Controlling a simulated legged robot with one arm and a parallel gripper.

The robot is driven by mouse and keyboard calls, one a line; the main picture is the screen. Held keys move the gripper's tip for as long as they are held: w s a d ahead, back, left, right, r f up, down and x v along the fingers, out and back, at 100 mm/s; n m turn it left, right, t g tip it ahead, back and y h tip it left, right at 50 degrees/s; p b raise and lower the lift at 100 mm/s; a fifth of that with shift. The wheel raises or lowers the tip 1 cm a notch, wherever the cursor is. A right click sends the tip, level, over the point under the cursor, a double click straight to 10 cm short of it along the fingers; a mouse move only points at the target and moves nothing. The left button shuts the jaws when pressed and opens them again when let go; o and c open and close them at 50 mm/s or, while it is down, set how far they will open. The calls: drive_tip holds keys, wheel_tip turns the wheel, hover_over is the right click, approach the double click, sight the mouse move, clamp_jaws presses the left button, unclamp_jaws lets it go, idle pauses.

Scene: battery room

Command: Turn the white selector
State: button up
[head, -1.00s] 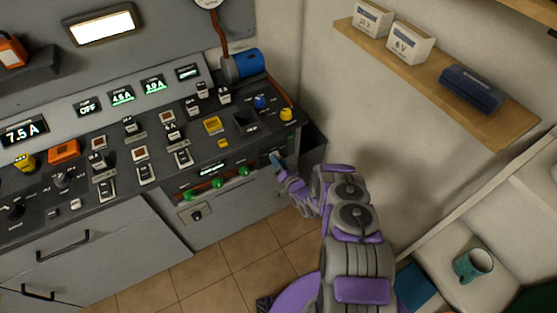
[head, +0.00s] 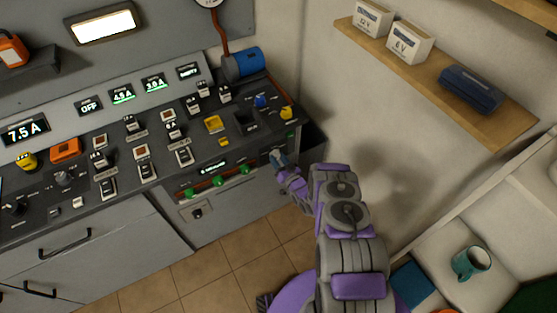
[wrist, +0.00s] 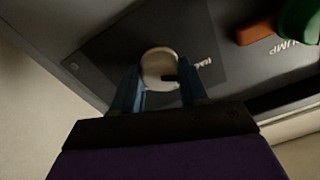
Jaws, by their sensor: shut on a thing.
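The white selector (wrist: 157,62) is a round pale knob with a dark mark, on a dark panel plate with a small printed label beside it, in the wrist view. My gripper (wrist: 161,80) has its two blue fingers on either side of the knob, shut on it. In the head view my gripper (head: 279,158) is at the right end of the console's front, and the selector is hidden behind it.
Green-tipped levers (head: 217,182) stand just left of my gripper on the console front. A yellow knob (head: 285,113) and a blue knob (head: 261,101) are above it. A wall shelf (head: 440,75) with boxes is at the right. The tiled floor (head: 225,257) below is clear.

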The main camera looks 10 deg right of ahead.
drive_tip(key=shift+s+f, duration=0.15)
drive_tip(key=shift+f, duration=0.1)
drive_tip(key=o, duration=0.8)
drive_tip(key=shift+c, duration=0.2)
drive_tip(key=o, duration=0.3)
drive_tip(key=shift+r, duration=0.15)
drive_tip(key=v, duration=1.7)
drive_tip(key=shift+d, duration=0.15)
